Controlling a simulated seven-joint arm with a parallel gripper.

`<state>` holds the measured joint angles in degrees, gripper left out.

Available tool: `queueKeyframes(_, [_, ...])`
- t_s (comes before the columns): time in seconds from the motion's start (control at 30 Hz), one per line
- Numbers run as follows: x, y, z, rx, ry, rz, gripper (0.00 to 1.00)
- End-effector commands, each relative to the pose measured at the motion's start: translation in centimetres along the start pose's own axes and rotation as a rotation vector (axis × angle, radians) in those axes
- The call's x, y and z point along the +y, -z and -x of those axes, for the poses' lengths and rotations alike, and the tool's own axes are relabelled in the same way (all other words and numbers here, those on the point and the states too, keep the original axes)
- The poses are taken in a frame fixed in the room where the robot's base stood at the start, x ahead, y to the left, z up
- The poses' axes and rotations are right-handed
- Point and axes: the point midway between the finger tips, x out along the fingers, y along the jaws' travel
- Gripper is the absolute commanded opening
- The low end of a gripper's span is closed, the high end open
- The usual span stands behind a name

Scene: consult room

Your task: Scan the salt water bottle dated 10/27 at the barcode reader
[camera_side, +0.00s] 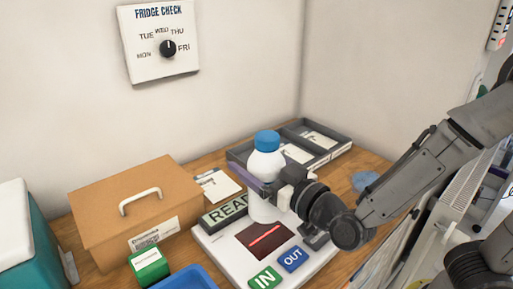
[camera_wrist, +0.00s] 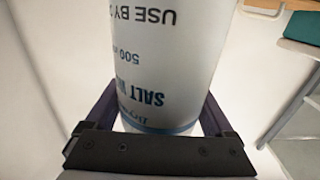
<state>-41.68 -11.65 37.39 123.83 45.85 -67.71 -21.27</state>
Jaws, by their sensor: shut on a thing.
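A white bottle with a blue cap (camera_side: 266,163) is upright in my gripper (camera_side: 268,187), above or on the back of the barcode reader (camera_side: 225,250). I cannot tell whether its base touches the reader. The wrist view shows the bottle (camera_wrist: 165,60) between my gripper's two fingers (camera_wrist: 155,115), its print upside down: "SALT WA…", "500" and "USE BY 2…". The rest of the date is cut off. The reader has a dark window with a red line (camera_side: 265,238), a green IN button (camera_side: 265,278), a blue OUT button (camera_side: 293,259) and a sign beginning "READ" (camera_side: 226,210), partly hidden by the bottle.
A brown lidded box (camera_side: 110,205) with a white handle stands left of the reader. A green-and-white block (camera_side: 148,266) and a blue tray (camera_side: 188,281) are at the front. A grey divided tray (camera_side: 337,141) is behind the bottle. A teal box (camera_side: 30,240) is far left.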

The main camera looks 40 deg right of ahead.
Motion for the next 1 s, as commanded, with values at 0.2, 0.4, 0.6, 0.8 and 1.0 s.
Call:
queueKeyframes(0.2, [0.0,-1.9,-0.1,0.005,0.000,-0.001,0.00])
queueKeyframes(0.4, [0.0,-2.4,-0.1,0.006,0.000,-0.003,0.00])
queueKeyframes(0.6, [0.0,-0.5,0.0,0.009,0.000,-0.007,0.00])
queueKeyframes(0.8, [0.0,1.6,0.0,0.009,0.000,-0.006,0.00])
queueKeyframes(1.0, [0.0,3.6,0.0,0.009,-0.001,-0.006,0.00])
